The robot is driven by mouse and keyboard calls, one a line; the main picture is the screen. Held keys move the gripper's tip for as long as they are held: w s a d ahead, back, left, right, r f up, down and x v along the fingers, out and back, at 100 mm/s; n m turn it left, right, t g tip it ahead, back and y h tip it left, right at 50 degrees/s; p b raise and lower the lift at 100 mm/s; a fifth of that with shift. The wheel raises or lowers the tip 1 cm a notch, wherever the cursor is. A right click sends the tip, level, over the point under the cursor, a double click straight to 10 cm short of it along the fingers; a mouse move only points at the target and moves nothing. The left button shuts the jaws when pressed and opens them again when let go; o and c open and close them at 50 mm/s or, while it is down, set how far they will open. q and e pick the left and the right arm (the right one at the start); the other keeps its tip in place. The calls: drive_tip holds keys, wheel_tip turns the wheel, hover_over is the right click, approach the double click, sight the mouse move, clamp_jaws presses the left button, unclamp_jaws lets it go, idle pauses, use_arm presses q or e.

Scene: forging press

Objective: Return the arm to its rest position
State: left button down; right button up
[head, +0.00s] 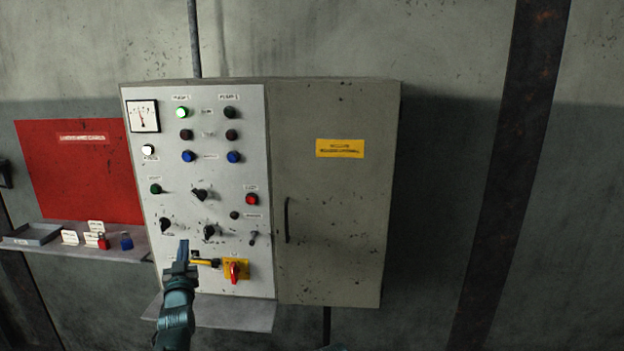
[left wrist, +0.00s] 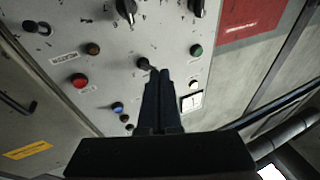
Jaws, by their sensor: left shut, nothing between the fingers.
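My left gripper (head: 183,246) is in front of the lower part of the grey control panel (head: 225,130), left of the red and yellow switch (head: 234,270). Its fingers are together and empty. In the left wrist view the closed fingers (left wrist: 160,78) point at the panel face, their tips overlapping the area just by a black knob (left wrist: 143,63). Whether they touch the panel I cannot tell. My right gripper does not show in either view.
The cabinet door (head: 335,200) with a yellow label is right of the panel. A ledge (head: 235,313) juts out below. A shelf (head: 75,238) with a tray, cards and red and blue padlocks is at left, under a red board (head: 85,170). The wall right of the cabinet is clear.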

use_arm(q)
drive_tip(key=s+d+f+m+g+h, duration=0.2)
drive_tip(key=d+f+g+h, duration=0.15)
drive_tip(key=d+f, duration=0.5)
drive_tip(key=s+d+f+m+g+h, duration=0.25)
drive_tip(key=d+f+g, duration=0.25)
drive_tip(key=d+f, duration=0.4)
drive_tip(key=s+d+f+g, duration=0.3)
drive_tip(key=s+g, duration=0.1)
drive_tip(key=s, duration=0.4)
drive_tip(key=s+d+f+m+g+y, duration=0.1)
drive_tip(key=s+d+f+g, duration=0.2)
drive_tip(key=s, duration=0.6)
drive_tip(key=s+d+f+m+g+y, duration=0.1)
drive_tip(key=s+d+g, duration=0.3)
drive_tip(key=s, duration=0.4)
drive_tip(key=shift+s+d+f+g, duration=0.25)
drive_tip(key=shift+s+f+g, duration=0.15)
drive_tip(key=shift+f, duration=0.5)
